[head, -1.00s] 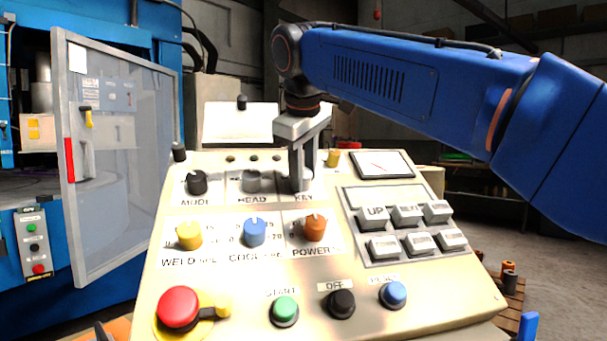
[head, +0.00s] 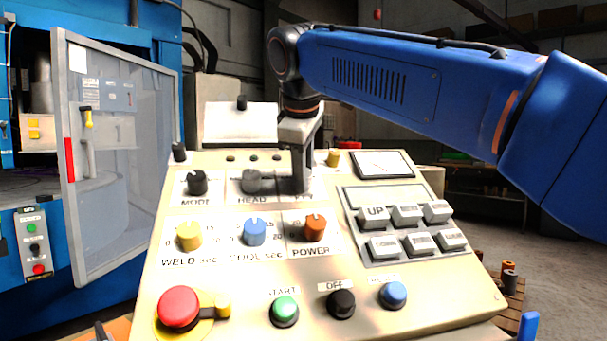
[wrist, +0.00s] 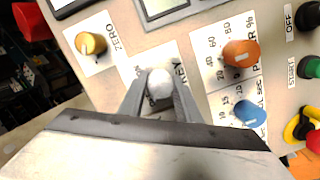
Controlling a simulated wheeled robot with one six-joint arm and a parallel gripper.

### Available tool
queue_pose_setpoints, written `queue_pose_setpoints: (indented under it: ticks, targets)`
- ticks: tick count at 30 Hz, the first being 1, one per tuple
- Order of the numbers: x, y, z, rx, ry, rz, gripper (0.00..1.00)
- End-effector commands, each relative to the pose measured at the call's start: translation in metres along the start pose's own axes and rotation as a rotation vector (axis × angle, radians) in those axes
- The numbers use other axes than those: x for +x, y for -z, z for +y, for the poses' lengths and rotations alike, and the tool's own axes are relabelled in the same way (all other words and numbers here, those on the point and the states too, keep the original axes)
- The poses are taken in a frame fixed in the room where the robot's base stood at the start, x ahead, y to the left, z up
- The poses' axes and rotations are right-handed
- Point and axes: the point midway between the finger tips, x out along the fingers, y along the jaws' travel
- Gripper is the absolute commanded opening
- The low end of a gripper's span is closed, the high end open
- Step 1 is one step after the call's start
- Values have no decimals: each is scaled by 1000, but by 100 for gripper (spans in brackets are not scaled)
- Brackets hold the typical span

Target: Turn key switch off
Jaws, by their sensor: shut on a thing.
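The key switch (wrist: 160,84) is a pale, rounded knob beside the KEY label in the wrist view. In the head view my gripper covers most of it, above the partly hidden KEY label at the panel's upper right. My gripper (head: 301,186) points down at the panel there. In the wrist view its two dark fingers (wrist: 161,92) are shut on the switch, one on each side. I cannot tell which position the switch is in.
On the control panel (head: 400,312), the HEAD knob (head: 252,181) is close left of my gripper and the orange POWER knob (head: 315,229) is below. The yellow ZERO knob (wrist: 91,43) and a meter (head: 382,164) are to the right in the head view. An open cabinet door (head: 125,150) stands at left.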

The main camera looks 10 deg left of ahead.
Motion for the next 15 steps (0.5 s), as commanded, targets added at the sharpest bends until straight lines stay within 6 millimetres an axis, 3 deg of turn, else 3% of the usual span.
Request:
queue_pose_setpoints:
  ticks: [1,2,4,15]
  targets:
    - [0,0,0,-1,0,0,8]
    - [0,0,0,0,0,0,33]
    - [0,0,0,0,0,0,49]
    - [-3,0,0,1,0,1,49]
